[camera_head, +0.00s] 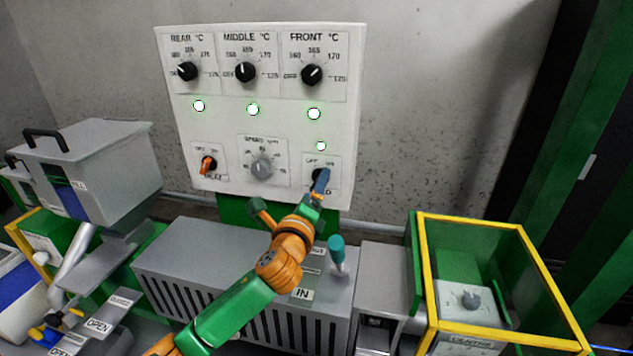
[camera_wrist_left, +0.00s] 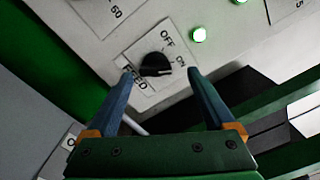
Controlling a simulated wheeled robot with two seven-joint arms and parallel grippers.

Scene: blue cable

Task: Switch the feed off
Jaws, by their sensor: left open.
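The black FEED knob (camera_wrist_left: 155,66) sits on its white OFF/ON label plate at the lower right of the control panel (camera_head: 230,125). Its pale mark points toward ON in the left wrist view. The green lamp (camera_wrist_left: 199,35) beside it is lit; it also shows in the head view (camera_head: 321,146). My left gripper (camera_wrist_left: 160,75) is open, with one blue finger on each side of the knob in the wrist view. I cannot tell whether the fingers touch it. In the head view my left gripper (camera_head: 321,181) partly hides the knob. My right gripper is not in view.
An orange-handled switch (camera_head: 208,164) and a grey SPEED knob (camera_head: 262,168) are left of FEED. Three temperature knobs sit above, with lit lamps. A teal-topped lever (camera_head: 337,250) rises from the grey machine below. A yellow-framed box (camera_head: 500,225) stands right.

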